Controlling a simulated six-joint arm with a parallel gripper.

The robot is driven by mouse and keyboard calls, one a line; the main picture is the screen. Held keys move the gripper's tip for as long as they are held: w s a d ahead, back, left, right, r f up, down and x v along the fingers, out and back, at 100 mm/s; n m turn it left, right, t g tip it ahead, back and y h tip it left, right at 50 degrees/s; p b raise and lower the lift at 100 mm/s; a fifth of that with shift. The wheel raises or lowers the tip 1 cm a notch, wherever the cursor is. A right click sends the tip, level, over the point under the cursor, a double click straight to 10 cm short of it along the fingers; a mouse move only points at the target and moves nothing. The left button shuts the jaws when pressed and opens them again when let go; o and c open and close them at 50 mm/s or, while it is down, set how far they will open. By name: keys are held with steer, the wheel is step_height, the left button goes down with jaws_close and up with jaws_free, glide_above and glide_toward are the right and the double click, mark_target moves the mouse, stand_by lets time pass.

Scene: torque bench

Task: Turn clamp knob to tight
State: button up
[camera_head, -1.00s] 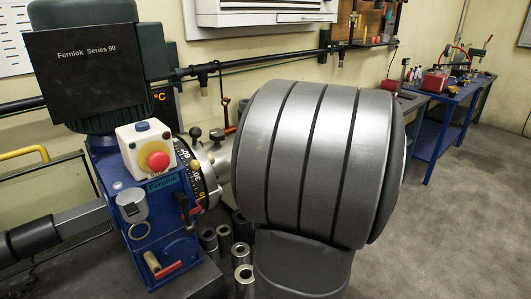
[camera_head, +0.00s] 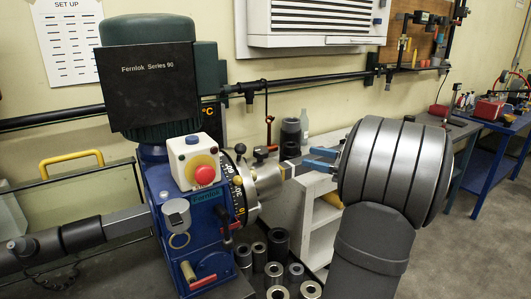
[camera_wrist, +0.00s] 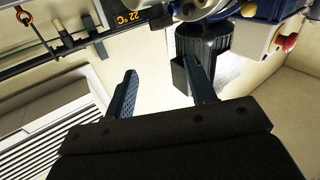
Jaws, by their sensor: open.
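In the head view my gripper (camera_head: 309,160) points left, just right of the machine's silver spindle (camera_head: 265,181). The blue machine (camera_head: 190,230) carries a black numbered dial (camera_head: 239,190).
Several metal sleeves (camera_head: 279,240) stand below the spindle. A control box with a red button (camera_head: 205,174) sits on the machine. A white shelf unit (camera_head: 322,232) stands behind my arm. A dark rail (camera_head: 300,82) runs along the wall.

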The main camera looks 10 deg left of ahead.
mark_target(266, 150)
steer(key=w+a+g, duration=0.1)
steer(key=a, duration=0.4)
steer(key=w+a+n+g, duration=0.1)
steer(key=a, duration=0.4)
steer(key=w+a+n, duration=0.1)
steer(key=a, duration=0.5)
steer(key=shift+f+g, duration=0.35)
steer(key=shift+g, duration=0.05)
steer(key=c, duration=0.7)
